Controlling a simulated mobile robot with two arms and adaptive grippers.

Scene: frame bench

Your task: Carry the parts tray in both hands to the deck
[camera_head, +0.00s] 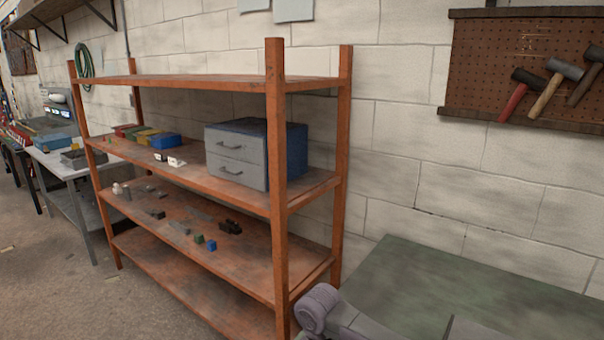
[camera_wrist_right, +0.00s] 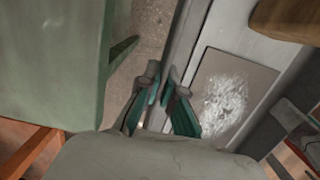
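No parts tray that I can identify shows in the head view or the right wrist view. I cannot pick out the deck for certain. My right gripper (camera_wrist_right: 161,88) shows in the right wrist view, with two teal-padded fingers. Its tips stand a little apart, with no held object visible between them. A grey rail shows behind them; contact with it cannot be seen. A grey part of my own arm shows at the bottom of the head view, but no fingers. My left gripper is not in view.
An orange shelf unit (camera_head: 276,190) holds a blue-grey drawer cabinet (camera_head: 238,155), coloured bins (camera_head: 165,139) and several small parts. A green surface (camera_head: 420,285) lies at the lower right. A pegboard (camera_head: 520,55) with hammers hangs above. Bare floor (camera_head: 50,270) shows at left.

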